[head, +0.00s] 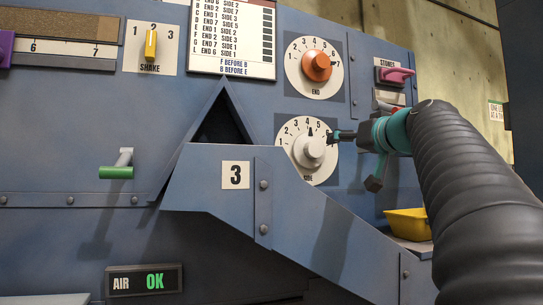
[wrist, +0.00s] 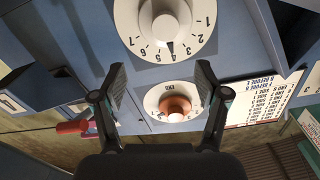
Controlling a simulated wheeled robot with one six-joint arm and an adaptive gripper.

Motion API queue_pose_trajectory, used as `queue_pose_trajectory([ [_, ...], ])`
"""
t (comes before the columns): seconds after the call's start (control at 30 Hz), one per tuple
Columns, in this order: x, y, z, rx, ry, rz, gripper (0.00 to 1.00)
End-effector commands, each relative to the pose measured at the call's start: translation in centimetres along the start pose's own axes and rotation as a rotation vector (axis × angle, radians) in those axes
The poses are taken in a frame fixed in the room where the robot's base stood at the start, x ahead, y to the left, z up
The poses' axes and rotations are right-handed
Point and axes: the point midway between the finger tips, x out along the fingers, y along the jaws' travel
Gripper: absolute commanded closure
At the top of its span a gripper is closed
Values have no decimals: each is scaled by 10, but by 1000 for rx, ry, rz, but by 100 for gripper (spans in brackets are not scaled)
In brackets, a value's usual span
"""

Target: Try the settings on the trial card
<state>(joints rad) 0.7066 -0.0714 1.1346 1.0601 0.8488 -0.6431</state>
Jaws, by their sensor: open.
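The trial card (head: 234,40) hangs at the top, its upper edge cut off; its lines pair END and SIDE numbers, with "F before B" and "B before E" below. The END dial (head: 300,78) has an orange knob (head: 316,66), its mark pointing right, near 7. The SIDE dial (head: 294,136) below has a white knob (head: 309,152), its mark near 4 or 5. My gripper (head: 336,135) is open and empty at the SIDE dial's right edge; whether it touches is unclear. In the wrist view, the fingers (wrist: 161,70) frame the END knob (wrist: 175,105), with the SIDE knob (wrist: 166,18) above.
A yellow SHAKE switch (head: 151,44) points to 2. A pink STONES handle (head: 396,74) is at upper right. A green-tipped lever (head: 117,172) juts out at left. The AIR display (head: 144,280) reads OK. A sloping chute (head: 300,215) marked 3 and a yellow tray (head: 408,224) lie below the dials.

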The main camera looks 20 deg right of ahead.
Motion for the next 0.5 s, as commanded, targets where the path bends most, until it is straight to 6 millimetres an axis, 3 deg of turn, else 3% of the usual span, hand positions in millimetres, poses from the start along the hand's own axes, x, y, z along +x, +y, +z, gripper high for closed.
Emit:
queue_pose_trajectory([
  [0.2, 32, -14, 2, 1, -6, -27, 26],
  [0.5, 90, -20, 3, 2, -10, -33, 26],
])
